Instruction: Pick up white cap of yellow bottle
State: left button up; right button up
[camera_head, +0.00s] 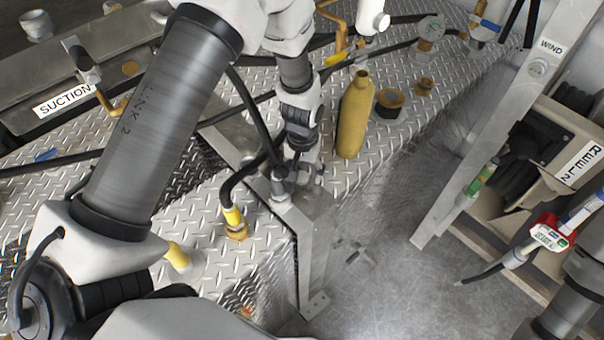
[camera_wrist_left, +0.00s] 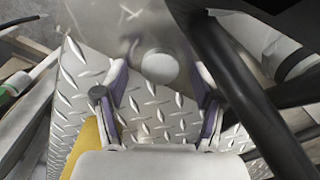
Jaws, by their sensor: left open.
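The yellow bottle (camera_head: 354,118) stands on the diamond-plate deck, with a bare neck and no cap visible on it. In the left wrist view part of a yellow surface (camera_wrist_left: 86,150), probably the bottle, shows at lower left. A round white disc (camera_wrist_left: 158,67), which looks like the white cap, lies on smooth grey metal ahead of my left gripper (camera_wrist_left: 157,104). The fingers are open with purple pads, one to each side and short of the disc; nothing is between them. In the head view my left gripper (camera_head: 297,183) is left of the bottle; I cannot make out the disc there.
Black hoses run close to the left gripper, including one thick hose (camera_wrist_left: 248,100). Brass fittings (camera_head: 390,102) stand right of the bottle. A metal post (camera_head: 312,255) drops from the deck edge. Open floor (camera_head: 420,280) lies at lower right, before the reels.

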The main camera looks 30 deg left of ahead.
pick_arm(q)
jog(key=shift+s+r, duration=0.1)
jog(key=shift+c, duration=0.7)
jog(key=c, duration=0.7)
